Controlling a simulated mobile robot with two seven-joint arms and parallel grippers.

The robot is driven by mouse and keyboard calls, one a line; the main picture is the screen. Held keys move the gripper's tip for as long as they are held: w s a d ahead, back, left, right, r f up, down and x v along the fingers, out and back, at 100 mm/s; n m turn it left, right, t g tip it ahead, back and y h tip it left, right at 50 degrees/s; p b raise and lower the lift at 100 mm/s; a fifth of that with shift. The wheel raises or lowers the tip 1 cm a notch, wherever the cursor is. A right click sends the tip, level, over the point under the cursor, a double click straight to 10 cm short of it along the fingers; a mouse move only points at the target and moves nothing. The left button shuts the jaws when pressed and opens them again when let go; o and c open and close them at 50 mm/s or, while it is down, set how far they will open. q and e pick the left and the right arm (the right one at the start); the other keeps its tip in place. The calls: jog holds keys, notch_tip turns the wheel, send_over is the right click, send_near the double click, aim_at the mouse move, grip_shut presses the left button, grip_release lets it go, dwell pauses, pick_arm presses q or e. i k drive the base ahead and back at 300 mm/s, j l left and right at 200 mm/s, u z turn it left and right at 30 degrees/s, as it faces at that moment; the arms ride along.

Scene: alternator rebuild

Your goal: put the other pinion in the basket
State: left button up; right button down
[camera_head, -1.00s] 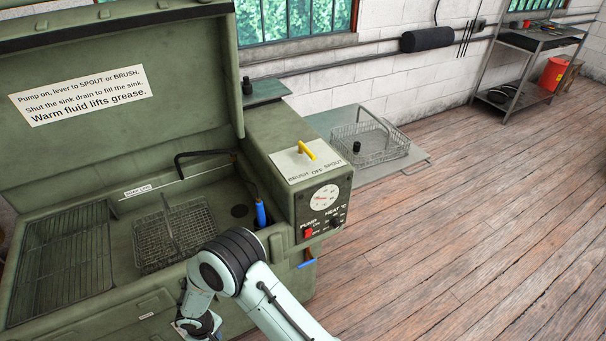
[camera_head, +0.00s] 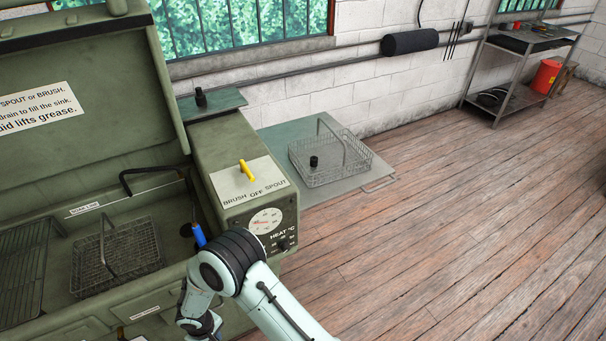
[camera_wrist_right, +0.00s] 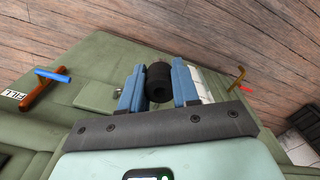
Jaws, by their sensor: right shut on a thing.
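In the right wrist view, my right gripper (camera_wrist_right: 158,88) is shut on a black cylindrical pinion (camera_wrist_right: 158,72) with a hole in its end. In the head view, a wire basket (camera_head: 362,168) with a tall handle stands on the side shelf at centre right. A small black pinion-like piece (camera_head: 314,162) shows inside its left part. Another wire basket (camera_head: 150,250) sits in the washer's sink. My left gripper is not in view.
The green parts washer (camera_head: 200,165) fills the left, with its lid up. A yellow lever (camera_head: 247,170) stands on its control box. A small dark object (camera_head: 200,98) is on the little ledge behind.

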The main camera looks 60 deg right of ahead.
aim_at(330, 146)
jog(key=k+l, duration=0.15)
jog(key=l, duration=0.2)
jog(key=k+l, duration=0.1)
jog(key=l, duration=0.25)
jog(key=k+l, duration=0.15)
jog(key=l, duration=0.15)
jog(key=k+l, duration=0.15)
jog(key=l, duration=0.2)
jog(key=k+l, duration=0.1)
jog(key=l, duration=0.25)
jog(key=k+l, duration=0.1)
jog(key=l, duration=0.35)
jog(key=k+l, duration=0.1)
jog(key=l, duration=0.35)
jog(key=k+l, duration=0.1)
jog(key=l, duration=0.3)
jog(key=k+l, duration=0.1)
jog(key=l, duration=0.35)
